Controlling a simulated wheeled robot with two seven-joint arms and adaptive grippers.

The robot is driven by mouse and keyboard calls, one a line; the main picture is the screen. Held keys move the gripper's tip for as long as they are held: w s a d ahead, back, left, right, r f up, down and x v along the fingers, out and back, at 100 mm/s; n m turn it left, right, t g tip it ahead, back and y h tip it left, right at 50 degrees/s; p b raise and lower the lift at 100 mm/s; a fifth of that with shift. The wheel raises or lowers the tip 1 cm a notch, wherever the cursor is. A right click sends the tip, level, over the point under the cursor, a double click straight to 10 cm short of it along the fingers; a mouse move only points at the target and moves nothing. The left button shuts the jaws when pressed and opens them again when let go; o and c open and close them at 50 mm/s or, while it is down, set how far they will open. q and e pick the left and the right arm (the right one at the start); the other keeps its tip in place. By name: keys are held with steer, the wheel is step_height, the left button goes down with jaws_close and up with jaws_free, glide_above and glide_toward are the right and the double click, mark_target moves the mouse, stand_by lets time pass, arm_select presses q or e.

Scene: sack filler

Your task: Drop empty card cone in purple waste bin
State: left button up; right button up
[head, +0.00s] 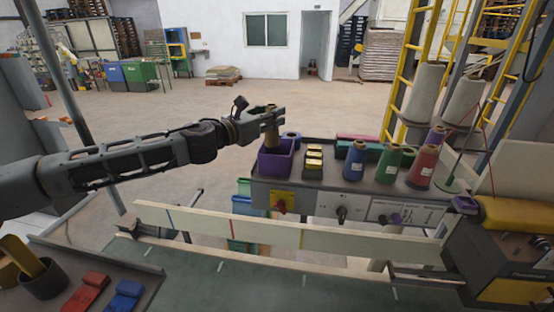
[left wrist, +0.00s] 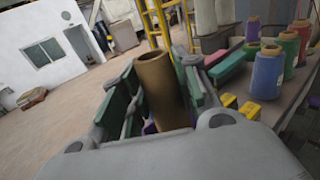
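The empty card cone (head: 271,135) is a plain brown tube. My left gripper (head: 265,116) is shut on it and holds it roughly upright over the purple waste bin (head: 275,164), with its lower end at the bin's opening. In the left wrist view the cone (left wrist: 161,88) stands between the green-padded fingers (left wrist: 160,95). Only a small purple patch of the bin (left wrist: 149,128) shows there behind the fingers. My right gripper is not in view.
Right of the bin, yellow-topped blocks (head: 314,160) and blue (head: 355,160), green (head: 389,163) and red (head: 422,167) thread cones stand on the grey machine top. A pale rail (head: 250,229) runs in front. A dark cup (head: 43,279) stands at lower left.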

arm_select(q)
steer(key=o, duration=0.5)
steer(key=shift+c, duration=0.2)
steer(key=shift+v, duration=0.9)
steer(key=v, duration=1)
steer(key=shift+s+a, duration=0.1)
